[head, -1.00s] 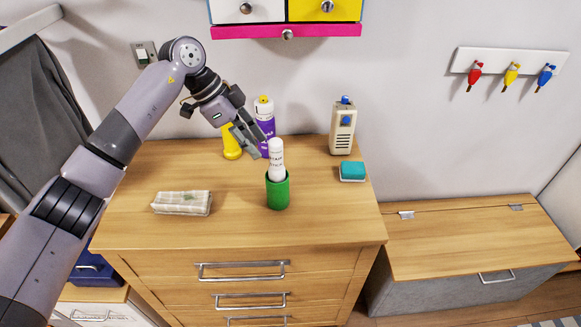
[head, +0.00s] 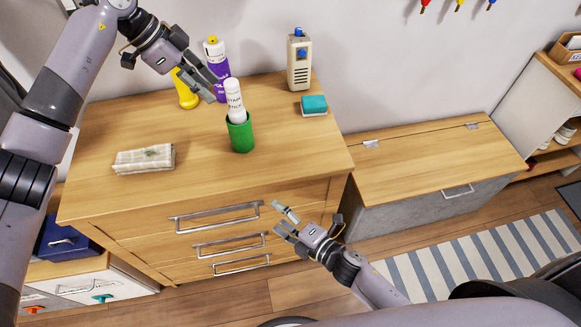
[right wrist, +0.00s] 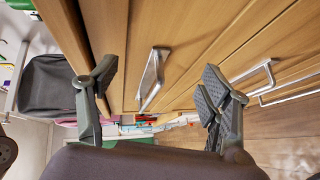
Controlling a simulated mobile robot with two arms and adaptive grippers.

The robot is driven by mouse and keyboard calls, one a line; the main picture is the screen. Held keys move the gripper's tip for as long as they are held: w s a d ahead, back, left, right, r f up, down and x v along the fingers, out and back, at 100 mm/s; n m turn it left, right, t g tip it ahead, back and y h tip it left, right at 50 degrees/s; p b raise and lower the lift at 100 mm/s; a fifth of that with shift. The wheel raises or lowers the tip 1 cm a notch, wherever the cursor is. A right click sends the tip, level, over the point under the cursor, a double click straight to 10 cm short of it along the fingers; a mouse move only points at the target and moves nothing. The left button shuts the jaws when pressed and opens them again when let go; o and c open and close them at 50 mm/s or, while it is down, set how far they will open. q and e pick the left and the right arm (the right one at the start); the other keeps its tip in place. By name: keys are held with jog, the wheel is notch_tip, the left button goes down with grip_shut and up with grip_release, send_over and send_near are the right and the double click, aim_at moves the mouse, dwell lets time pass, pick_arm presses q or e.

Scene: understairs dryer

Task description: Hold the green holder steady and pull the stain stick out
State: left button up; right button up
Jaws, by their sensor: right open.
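The stain stick (head: 235,101), a white tube with dark lettering, stands upright in the green holder (head: 240,136) on the dresser top. Its lower part is hidden inside the holder. My left gripper (head: 213,88) is open and empty, just left of and behind the stick's upper part; I cannot tell whether it touches. My right gripper (head: 282,219) is open and empty in front of the dresser drawers, below the top's front edge. In the right wrist view its two fingers (right wrist: 160,85) stand wide apart with nothing between them.
Drawer handles (head: 217,217) protrude near my right gripper. The top in front of the holder is clear.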

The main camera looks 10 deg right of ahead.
jog(key=s+a+r+n+y, duration=0.1)
jog(key=a+r+n+y, duration=0.15)
jog(key=r+n, duration=0.35)
jog(key=s+a+r+n+y, duration=0.1)
jog(key=a+r+n+y, duration=0.2)
jog(key=r, duration=0.5)
jog(key=n+t+h, duration=0.2)
jog(key=n+h, duration=0.3)
jog(key=n, duration=0.5)
send_near(248, 135)
jog(key=x, duration=1.3)
jog(key=shift+r, duration=0.1)
jog(key=shift+c, duration=0.4)
jog(key=c, duration=1.1)
jog(key=o, duration=1.2)
jog(key=shift+c, duration=0.2)
